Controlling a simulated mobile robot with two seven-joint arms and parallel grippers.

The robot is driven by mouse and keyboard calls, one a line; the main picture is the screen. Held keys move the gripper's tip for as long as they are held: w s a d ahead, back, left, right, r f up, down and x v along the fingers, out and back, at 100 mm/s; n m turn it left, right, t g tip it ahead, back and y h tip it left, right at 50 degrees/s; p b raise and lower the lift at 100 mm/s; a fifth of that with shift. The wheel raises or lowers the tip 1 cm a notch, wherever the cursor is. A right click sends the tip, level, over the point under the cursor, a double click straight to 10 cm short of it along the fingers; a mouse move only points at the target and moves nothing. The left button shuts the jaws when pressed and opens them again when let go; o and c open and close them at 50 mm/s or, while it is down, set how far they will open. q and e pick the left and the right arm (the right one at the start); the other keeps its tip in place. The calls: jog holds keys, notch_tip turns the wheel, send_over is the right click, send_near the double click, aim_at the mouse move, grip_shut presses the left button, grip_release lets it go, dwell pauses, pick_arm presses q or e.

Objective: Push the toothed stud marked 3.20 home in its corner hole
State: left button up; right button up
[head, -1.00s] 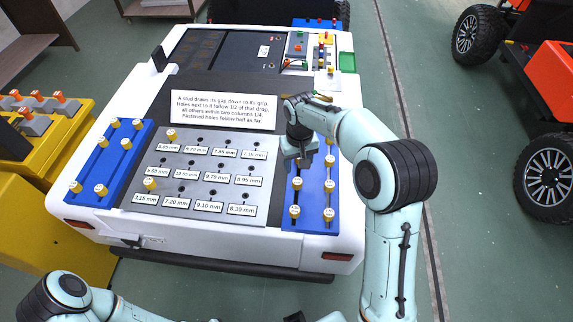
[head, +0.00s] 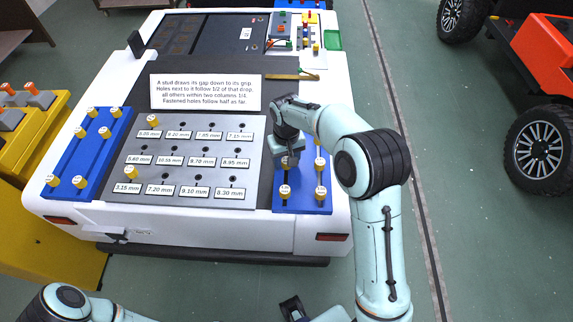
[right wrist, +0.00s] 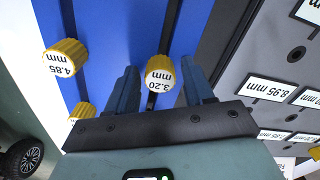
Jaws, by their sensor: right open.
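The toothed stud marked 3.20 (right wrist: 159,75) has a yellow rim and a white top. It stands in the blue tray (right wrist: 120,20) on the right side of the cart. My right gripper (right wrist: 162,85) is open, its two blue fingers one on each side of that stud; I cannot tell whether they touch it. In the head view my right gripper (head: 287,152) hangs low over the tray and partly covers the stud. The grey plate (head: 205,150) with labelled holes lies left of it. Yellow studs stand at its upper-left (head: 153,119) and lower-left (head: 130,172) corners.
A stud marked 4.85 (right wrist: 65,58) stands beside the gripper, and more studs stand in the same tray. Another blue tray (head: 88,155) with several studs lies on the left. A printed sign (head: 206,92) stands behind the plate.

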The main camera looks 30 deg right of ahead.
jog(key=c, duration=0.9)
jog(key=shift+r+p, duration=1.45)
jog(key=shift+r, duration=0.8)
pick_arm(q)
jog(key=r, duration=0.1)
jog(key=w+r, duration=0.1)
jog(key=r, duration=0.1)
jog(key=shift+w+r, duration=0.1)
jog(key=shift+w, duration=0.25)
pick_arm(e)
jog(key=shift+f, duration=0.1)
